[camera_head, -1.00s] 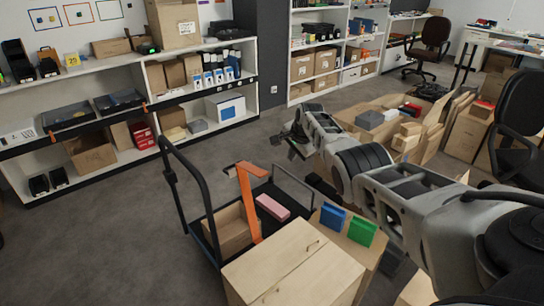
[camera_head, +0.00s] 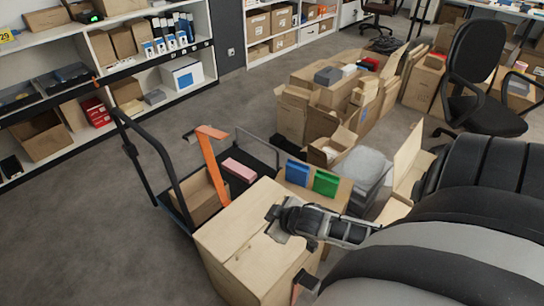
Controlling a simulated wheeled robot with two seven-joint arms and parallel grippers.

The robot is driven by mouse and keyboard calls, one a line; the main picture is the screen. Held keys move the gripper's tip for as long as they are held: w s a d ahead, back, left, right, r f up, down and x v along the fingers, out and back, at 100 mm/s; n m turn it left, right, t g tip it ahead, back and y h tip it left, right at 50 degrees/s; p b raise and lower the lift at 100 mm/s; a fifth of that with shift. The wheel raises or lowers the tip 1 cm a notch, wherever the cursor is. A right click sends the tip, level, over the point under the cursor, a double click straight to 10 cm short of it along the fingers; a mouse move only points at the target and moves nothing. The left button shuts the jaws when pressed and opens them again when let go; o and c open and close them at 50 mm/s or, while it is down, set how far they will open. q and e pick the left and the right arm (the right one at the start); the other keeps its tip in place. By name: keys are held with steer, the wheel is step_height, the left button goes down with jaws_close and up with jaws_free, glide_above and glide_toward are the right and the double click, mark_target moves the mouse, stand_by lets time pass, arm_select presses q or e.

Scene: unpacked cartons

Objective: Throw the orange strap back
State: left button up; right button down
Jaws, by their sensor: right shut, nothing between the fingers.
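The orange strap (camera_head: 214,170) stands up behind the pale carton (camera_head: 225,225), on the black-railed cart (camera_head: 178,185). Its top bends over to the left, and its lower end is hidden behind the carton. A short orange piece (camera_head: 296,291) shows at the carton's near right side; I cannot tell whether it belongs to the strap. My right gripper (camera_head: 274,226) is over the carton's top, to the right of the strap and apart from it. It is shut and empty. My left gripper is not in view.
A pink block (camera_head: 238,170) lies on the cart behind the strap. A blue item (camera_head: 298,173) and a green item (camera_head: 326,183) stand beside the pale carton. Open cartons (camera_head: 300,112) and an office chair (camera_head: 485,85) are behind to the right. The floor at left is clear.

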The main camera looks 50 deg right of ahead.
steer(key=s+a+y, duration=0.1)
steer(key=s+a, duration=0.2)
steer(key=a, duration=0.4)
steer(key=s+a+r+y, duration=0.1)
steer(key=s+a, duration=0.2)
steer(key=a, duration=0.4)
steer(key=s+a+r+t+y, duration=0.1)
steer(key=s+a+y, duration=0.1)
steer(key=a, duration=0.5)
steer(key=shift+s+a+m, duration=0.35)
steer(key=shift+s+m, duration=0.05)
steer(key=shift+s, duration=0.35)
